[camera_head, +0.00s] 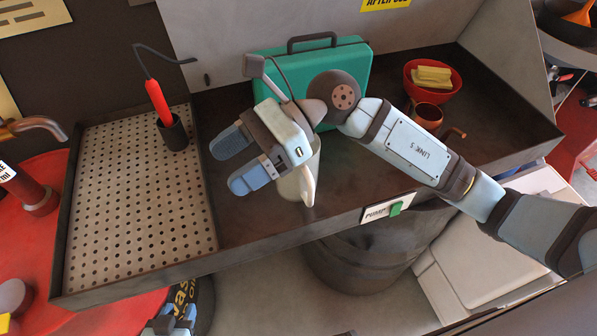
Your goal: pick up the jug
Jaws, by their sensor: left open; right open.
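A cream vessel (306,186), which looks like the jug, stands on the dark metal tray bench (340,210). My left gripper (172,324) is open at the bottom edge, below the bench front, and only partly in view.
A green case (345,62) stands at the back. A red bowl with yellow sponges (433,76) and a copper mug (428,117) are at the right. A red-handled tool (159,102) stands in a dark cup on the perforated plate (120,220). A raised rim edges the bench.

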